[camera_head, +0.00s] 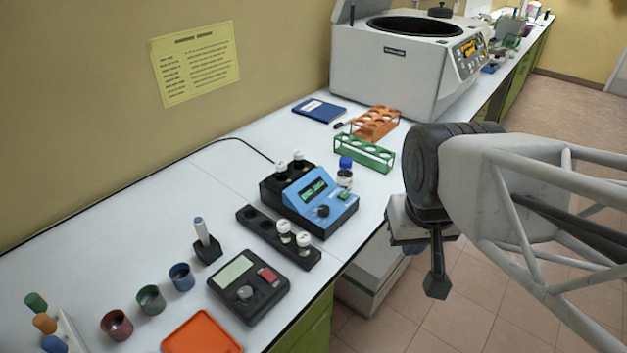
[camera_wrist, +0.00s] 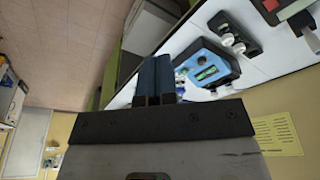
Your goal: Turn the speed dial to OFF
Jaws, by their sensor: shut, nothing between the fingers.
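A blue and black device (camera_head: 318,191) with a lit green display stands on the bench, and a dark round dial (camera_head: 323,210) sits on its sloped front. A black device (camera_head: 250,284) nearer the camera has a pale panel, a red button and a grey knob (camera_head: 245,293). I cannot read which one is the speed dial or its setting. My gripper (camera_head: 437,283) is shut and empty, hanging in the air beyond the bench's front edge, right of both devices. In the wrist view the gripper fingers (camera_wrist: 156,78) are together, with the blue device (camera_wrist: 207,66) just right of them.
A black block (camera_head: 262,228) with white-capped vials stands between the two devices. A blue-capped bottle (camera_head: 345,172), a green rack (camera_head: 371,155) and an orange rack (camera_head: 376,122) stand behind the blue device. A large centrifuge (camera_head: 385,72) stands at the back. Small cups and an orange tray (camera_head: 203,333) are at front left.

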